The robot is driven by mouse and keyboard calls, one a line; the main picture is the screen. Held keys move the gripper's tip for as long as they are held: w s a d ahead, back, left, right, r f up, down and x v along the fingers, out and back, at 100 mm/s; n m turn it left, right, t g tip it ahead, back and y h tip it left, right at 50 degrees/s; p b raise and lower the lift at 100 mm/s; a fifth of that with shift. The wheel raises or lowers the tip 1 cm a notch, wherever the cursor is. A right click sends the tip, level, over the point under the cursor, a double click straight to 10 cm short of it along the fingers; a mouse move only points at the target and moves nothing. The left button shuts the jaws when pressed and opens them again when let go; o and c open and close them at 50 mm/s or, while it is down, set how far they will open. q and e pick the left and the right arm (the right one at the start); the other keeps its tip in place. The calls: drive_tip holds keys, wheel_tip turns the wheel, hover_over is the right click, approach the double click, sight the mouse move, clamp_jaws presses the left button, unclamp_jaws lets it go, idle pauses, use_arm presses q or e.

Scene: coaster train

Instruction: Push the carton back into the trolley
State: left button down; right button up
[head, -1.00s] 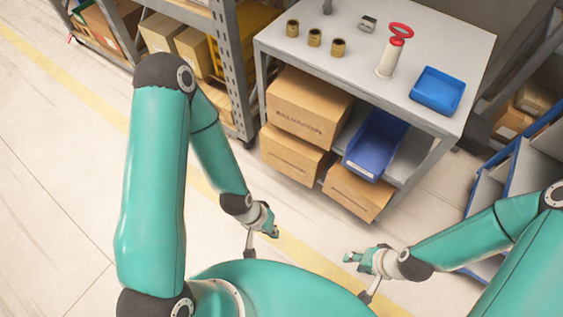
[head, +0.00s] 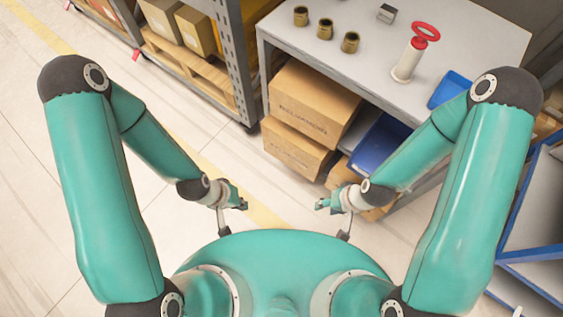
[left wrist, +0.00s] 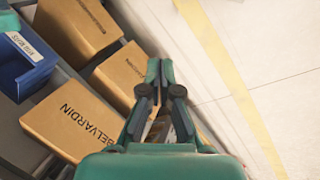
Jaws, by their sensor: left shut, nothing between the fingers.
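The trolley (head: 402,122) is a grey-topped metal frame at upper right in the head view. Brown cartons sit under its top: an upper one (head: 310,105), one below it (head: 291,150), and a lower right one (head: 338,174) partly hidden behind my right arm. In the left wrist view, three cartons show, one printed BELVARDIN (left wrist: 70,116). I cannot tell for sure which one sticks out. My left gripper (head: 243,205) is shut and empty over the floor, in front of the trolley and apart from the cartons. My right gripper (head: 320,204) is near the lower right carton; contact and jaws are unclear.
A blue bin (head: 377,143) sits beside the upper carton. Brass pieces (head: 325,29), a red-handled white item (head: 406,66) and a blue tray (head: 449,90) stand on the trolley top. A shelf rack (head: 205,75) stands left, a blue-edged rack (head: 530,210) right. Floor at left is clear.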

use_arm(q)
drive_tip(key=s+f+n+g+b, duration=0.35)
drive_tip(key=f+b, duration=0.25)
drive_tip(key=f, duration=0.4)
drive_tip(key=s+d+f+n+g+h+b, duration=0.2)
drive_tip(key=d+f+n+h+b, duration=0.45)
drive_tip(key=f+b, duration=0.45)
drive_tip(key=n+t+b, duration=1.4)
drive_tip(key=n+t, duration=0.3)
drive_tip(key=t, duration=0.3)
approach(286, 159)
drive_tip(key=shift+y, duration=0.25)
drive_tip(key=b+x, duration=0.3)
drive_tip(key=x, duration=0.4)
drive_tip(key=shift+d+r+b, duration=0.15)
drive_tip(key=shift+b, duration=0.15)
